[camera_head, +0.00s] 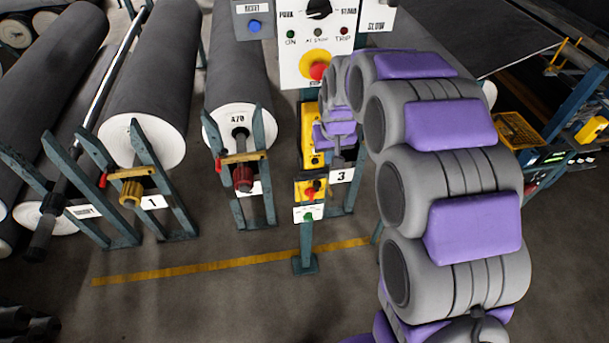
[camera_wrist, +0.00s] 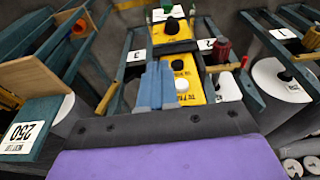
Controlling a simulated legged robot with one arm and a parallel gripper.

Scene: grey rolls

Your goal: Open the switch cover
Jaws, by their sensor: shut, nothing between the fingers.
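A yellow switch box (camera_head: 311,150) is on the post in the middle of the head view, partly hidden behind my arm. In the wrist view a yellow switch box (camera_wrist: 189,82) shows a black button and a white button, with upside-down lettering. I cannot tell which part is the switch cover. My gripper (camera_wrist: 156,84) shows in the wrist view as two blue-grey fingers close together, just left of the yellow box's buttons. It is shut with nothing seen between the fingers; whether it touches the box is unclear. In the head view the fingertips are hard to make out.
A white control panel (camera_head: 318,40) with a black knob and red stop button is above. A smaller button box (camera_head: 309,190) is lower on the post. Grey rolls (camera_head: 150,80) on teal stands are at left. A yellow floor line (camera_head: 220,264) crosses open floor.

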